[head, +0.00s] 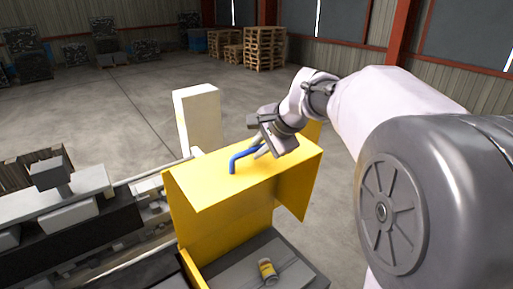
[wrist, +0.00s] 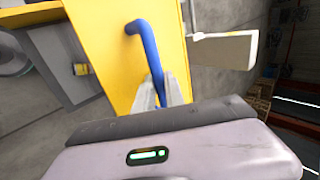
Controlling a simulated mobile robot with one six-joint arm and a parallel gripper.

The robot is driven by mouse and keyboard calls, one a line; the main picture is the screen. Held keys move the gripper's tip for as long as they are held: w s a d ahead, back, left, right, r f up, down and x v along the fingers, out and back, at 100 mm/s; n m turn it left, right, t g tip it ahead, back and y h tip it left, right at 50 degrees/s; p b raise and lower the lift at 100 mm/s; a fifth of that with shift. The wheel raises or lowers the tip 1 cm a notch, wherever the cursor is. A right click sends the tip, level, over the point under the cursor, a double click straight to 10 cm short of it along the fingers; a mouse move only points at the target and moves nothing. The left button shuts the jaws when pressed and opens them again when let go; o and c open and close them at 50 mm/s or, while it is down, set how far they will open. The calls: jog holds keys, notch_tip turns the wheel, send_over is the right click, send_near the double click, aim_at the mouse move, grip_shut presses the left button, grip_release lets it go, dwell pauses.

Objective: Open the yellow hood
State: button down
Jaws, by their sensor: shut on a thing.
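The yellow hood (head: 215,188) stands in the middle of the head view, with a wide yellow panel on top and a yellow side flap at its right. A blue bent handle (head: 236,162) sits on the top panel. My gripper (head: 262,150) is at the handle, reaching in from the right. In the wrist view the fingers (wrist: 160,93) are closed around the near part of the blue handle (wrist: 147,45), with the hood (wrist: 100,35) behind it. The hood's lower front shows a grey bed beneath it. The exact hinge is not visible.
A small yellow cylinder (head: 267,271) lies on the grey bed (head: 300,268) below the hood. A white block (head: 198,118) stands behind the hood. Grey rails and machinery (head: 100,235) run to the left. Pallets (head: 264,48) are far back; the floor between is clear.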

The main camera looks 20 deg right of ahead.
jog(key=c, duration=1.4)
grip_release()
jog(key=shift+w+a+f, duration=0.1)
jog(key=shift+a, duration=0.05)
